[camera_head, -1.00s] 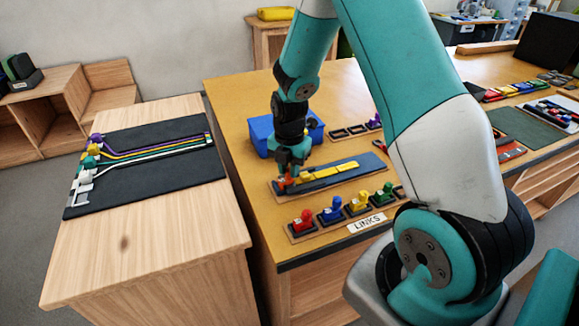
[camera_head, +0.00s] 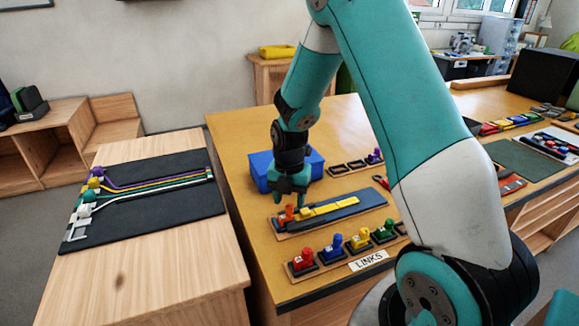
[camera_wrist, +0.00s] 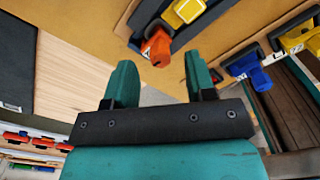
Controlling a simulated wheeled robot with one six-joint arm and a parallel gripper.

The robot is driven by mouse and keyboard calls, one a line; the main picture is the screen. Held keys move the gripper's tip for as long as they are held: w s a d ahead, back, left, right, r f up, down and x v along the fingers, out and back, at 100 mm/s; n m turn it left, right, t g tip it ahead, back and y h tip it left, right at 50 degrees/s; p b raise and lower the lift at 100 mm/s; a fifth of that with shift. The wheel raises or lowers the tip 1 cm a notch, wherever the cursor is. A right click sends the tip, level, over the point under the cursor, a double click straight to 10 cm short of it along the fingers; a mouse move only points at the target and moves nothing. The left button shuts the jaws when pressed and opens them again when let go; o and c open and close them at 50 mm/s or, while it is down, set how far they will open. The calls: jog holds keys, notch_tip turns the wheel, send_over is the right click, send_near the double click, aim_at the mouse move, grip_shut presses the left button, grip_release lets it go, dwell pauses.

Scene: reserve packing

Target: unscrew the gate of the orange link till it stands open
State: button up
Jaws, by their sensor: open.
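The orange link (camera_head: 287,214) lies at the left end of a long board (camera_head: 375,198) that carries a dark strip and a yellow strap (camera_head: 325,209). My gripper (camera_head: 291,199) hangs over this end of the board, pointing down. In the wrist view the fingers of my gripper (camera_wrist: 160,78) are spread wide with nothing between them. The orange link (camera_wrist: 157,46) shows just past the fingertips, roughly centred between them and apart from both. A yellow piece (camera_wrist: 186,10) is beyond it. The link is too small to tell how its gate stands.
A blue bin (camera_head: 262,172) stands close behind my gripper. Red (camera_head: 303,261), blue (camera_head: 333,248), yellow (camera_head: 359,239) and green links (camera_head: 385,230) sit in holders in front, by the LINKS label (camera_head: 369,260). A separate table with straps on a black mat (camera_head: 150,220) is at left.

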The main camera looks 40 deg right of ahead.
aim_at(289, 206)
notch_tip(289, 206, up, 15)
jog(key=b, duration=0.1)
jog(key=shift+r+b, duration=0.15)
jog(key=shift+b, duration=0.15)
jog(key=shift+a, duration=0.1)
jog(key=s+a+r+m+y, duration=0.3)
jog(key=s+a+m+y, duration=0.1)
jog(key=s+a+m, duration=1.4)
jog(key=s+a, duration=0.4)
jog(key=shift+s+a, duration=0.15)
jog(key=shift+a, duration=0.1)
